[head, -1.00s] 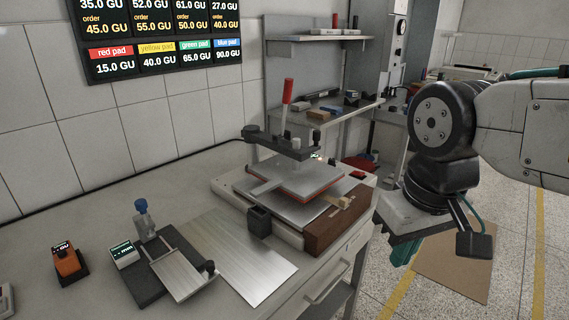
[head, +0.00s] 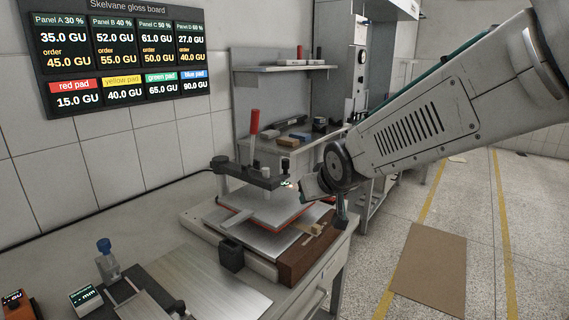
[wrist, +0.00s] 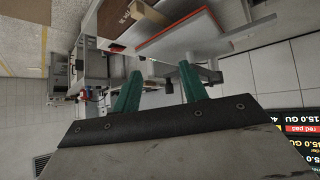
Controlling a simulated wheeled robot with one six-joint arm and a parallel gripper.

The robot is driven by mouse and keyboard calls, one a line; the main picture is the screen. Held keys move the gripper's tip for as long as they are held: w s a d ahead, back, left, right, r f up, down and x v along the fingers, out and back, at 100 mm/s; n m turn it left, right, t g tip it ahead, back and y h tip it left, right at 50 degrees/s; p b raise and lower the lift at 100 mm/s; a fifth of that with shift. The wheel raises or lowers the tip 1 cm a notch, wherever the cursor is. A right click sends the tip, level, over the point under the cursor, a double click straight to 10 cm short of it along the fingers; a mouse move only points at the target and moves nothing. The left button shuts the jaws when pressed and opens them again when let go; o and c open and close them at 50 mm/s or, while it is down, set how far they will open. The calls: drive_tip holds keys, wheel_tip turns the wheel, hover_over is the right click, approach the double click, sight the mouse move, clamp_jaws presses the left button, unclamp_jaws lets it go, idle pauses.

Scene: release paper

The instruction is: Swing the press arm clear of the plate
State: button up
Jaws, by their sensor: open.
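The press arm (head: 249,172) is a dark horizontal bar with an upright red handle (head: 254,122). In the head view it reaches across above the back of the plate (head: 262,205), a flat metal sheet with a red edge. My gripper (wrist: 157,85) is open, with two green fingers and nothing between them. In the head view my wrist is just right of the press arm's end, above the plate's right side; the fingers are mostly hidden there. The wrist view is upside down and shows the red-edged plate (wrist: 178,38) near the fingers.
A brown block (head: 310,248) lies along the press's right side, and a small black box (head: 231,257) stands at its front. A blue-knobbed tool (head: 105,258) and a bare metal sheet (head: 200,285) are at front left. A shelf (head: 285,68) is behind.

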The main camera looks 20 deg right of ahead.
sight(287, 162)
drive_tip(key=w+t, duration=0.3)
drive_tip(key=w, duration=0.5)
drive_tip(key=w+d+t+y, duration=0.1)
drive_tip(key=w+t, duration=0.2)
drive_tip(key=w, duration=0.5)
drive_tip(key=w+d+n+t, duration=0.1)
drive_tip(key=w+t, duration=0.1)
drive_tip(key=w, duration=0.6)
drive_tip(key=shift+d+f+t+y, duration=0.25)
drive_tip(key=shift+f+t+y, duration=0.1)
drive_tip(key=shift+t+y, duration=0.05)
clamp_jaws()
drive_tip(key=shift+s, duration=0.1)
